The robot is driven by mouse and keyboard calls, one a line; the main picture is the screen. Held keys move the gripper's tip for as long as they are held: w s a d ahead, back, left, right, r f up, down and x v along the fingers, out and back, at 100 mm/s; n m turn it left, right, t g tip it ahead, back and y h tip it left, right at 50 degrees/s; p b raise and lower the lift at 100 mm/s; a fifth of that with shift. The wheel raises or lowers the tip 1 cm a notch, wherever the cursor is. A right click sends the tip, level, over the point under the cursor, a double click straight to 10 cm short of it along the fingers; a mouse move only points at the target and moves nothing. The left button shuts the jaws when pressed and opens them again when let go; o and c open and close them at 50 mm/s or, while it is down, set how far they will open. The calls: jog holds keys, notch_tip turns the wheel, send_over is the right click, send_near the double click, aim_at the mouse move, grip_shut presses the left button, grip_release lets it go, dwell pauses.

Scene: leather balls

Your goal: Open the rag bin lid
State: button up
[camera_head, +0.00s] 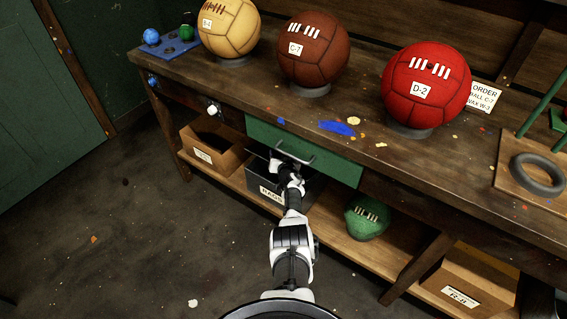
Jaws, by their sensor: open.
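The rag bin (257,182) is a dark grey box with a white label reading RAGS, on the lower shelf under the green drawer. A thin dark edge shows at its upper left, beside my gripper; I cannot tell whether it is the lid or how far it is raised. My gripper (277,164) is open at the top of the bin, just below the drawer handle. My arm and gripper hide much of the bin's top and right side. Contact between the gripper and the lid cannot be made out.
The green drawer (325,165) with its metal handle (295,154) is just above. A cardboard box (210,158) stands left of the bin. A green ball (367,219) and another box (467,288) are to the right. Three larger balls stand on the bench. The floor at left is mostly clear.

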jog(key=p+v, duration=1)
jog(key=v, duration=0.3)
jog(key=shift+s, duration=0.15)
jog(key=shift+c, duration=0.2)
